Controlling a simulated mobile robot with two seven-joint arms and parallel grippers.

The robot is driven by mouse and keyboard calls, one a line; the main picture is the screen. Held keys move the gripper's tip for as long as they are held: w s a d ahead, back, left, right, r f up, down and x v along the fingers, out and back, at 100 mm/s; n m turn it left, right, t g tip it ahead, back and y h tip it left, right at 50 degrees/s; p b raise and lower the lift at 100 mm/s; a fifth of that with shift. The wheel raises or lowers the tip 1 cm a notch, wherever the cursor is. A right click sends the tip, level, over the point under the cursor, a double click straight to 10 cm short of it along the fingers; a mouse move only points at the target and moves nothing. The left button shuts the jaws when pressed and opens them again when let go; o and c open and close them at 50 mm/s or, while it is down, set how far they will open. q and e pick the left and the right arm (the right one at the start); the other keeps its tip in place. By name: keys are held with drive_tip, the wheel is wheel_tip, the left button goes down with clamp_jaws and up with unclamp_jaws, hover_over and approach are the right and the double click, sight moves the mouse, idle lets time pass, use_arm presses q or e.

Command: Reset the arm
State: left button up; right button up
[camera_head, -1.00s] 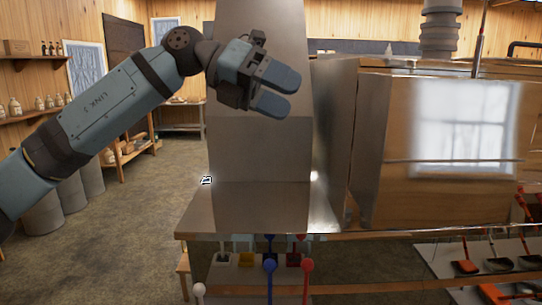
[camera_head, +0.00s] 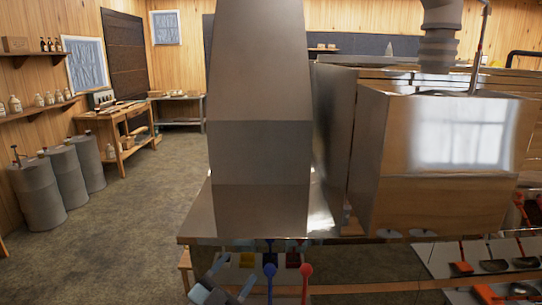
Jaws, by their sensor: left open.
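My left gripper (camera_head: 224,289) shows at the bottom edge, left of the middle, partly cut off by the frame. It is open, and I see nothing between its fingers. It is low, in front of the steel bench and beside the colored-knob levers. The rest of my left arm is out of view. My right gripper is not in view.
A steel bench (camera_head: 197,222) with a tall tapered metal stack (camera_head: 260,95) stands ahead. A big steel evaporator box (camera_head: 440,205) is at right. Grey drums (camera_head: 36,195) stand left; the floor between is clear.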

use_arm(q)
drive_tip(key=s+a+f+n+g+y+p, duration=0.1)
drive_tip(key=s+a+f+n+y, duration=0.25)
drive_tip(key=f, duration=0.25)
drive_tip(key=s+a+f+n+y, duration=0.2)
drive_tip(key=s+f+n+y, duration=0.15)
drive_tip(key=f, duration=0.35)
drive_tip(key=s+a+f+n+g+y+p, duration=0.1)
drive_tip(key=s+a+f+n+y, duration=0.1)
drive_tip(key=s+f, duration=0.3)
drive_tip(key=s+a+f+n+g+y, duration=0.2)
drive_tip(key=s+a+f+n+g, duration=0.1)
drive_tip(key=s+f, duration=0.8)
drive_tip(key=s+a+g, duration=0.1)
drive_tip(key=s, duration=0.1)
drive_tip(key=shift+s+a+n+g+y, duration=0.3)
drive_tip(key=shift+a+g+y, duration=0.05)
drive_tip(key=shift+g+y, duration=0.05)
